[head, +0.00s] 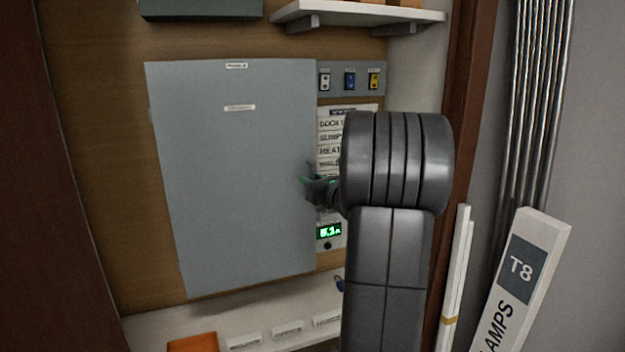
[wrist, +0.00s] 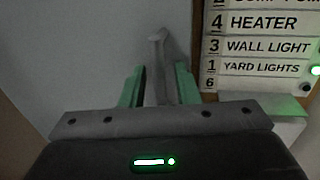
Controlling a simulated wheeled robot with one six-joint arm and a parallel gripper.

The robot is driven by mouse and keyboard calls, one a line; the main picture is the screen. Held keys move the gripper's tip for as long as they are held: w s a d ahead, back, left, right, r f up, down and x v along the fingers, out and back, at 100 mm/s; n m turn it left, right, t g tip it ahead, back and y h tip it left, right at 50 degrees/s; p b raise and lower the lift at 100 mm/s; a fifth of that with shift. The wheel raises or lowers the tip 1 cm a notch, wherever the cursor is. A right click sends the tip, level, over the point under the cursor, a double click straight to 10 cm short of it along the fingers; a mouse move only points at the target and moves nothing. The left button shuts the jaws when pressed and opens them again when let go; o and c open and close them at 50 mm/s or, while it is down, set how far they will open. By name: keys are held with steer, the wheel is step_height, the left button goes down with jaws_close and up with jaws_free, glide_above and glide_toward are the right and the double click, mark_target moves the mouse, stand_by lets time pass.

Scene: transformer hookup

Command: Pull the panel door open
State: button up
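The panel door (head: 235,180) is a large flat grey sheet with two small white labels, on the wooden back wall in the head view. It looks shut or nearly so; I cannot tell if it stands slightly ajar. It also fills the upper left of the wrist view (wrist: 90,50). A grey bar handle (wrist: 158,55) stands out from it near its right edge. My gripper (wrist: 159,82) has its two green-padded fingers on either side of the handle, with narrow gaps seeming to show. In the head view my gripper (head: 312,187) is at the door's right edge, partly hidden by my arm.
A labelled panel (wrist: 258,45) with a green-lit display (head: 329,231) is right of the door, below several switches (head: 350,80). A white shelf (head: 360,14) is above and a ledge (head: 225,328) below. A "T8" lamp box (head: 520,270) leans at right.

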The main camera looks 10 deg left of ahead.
jaws_close()
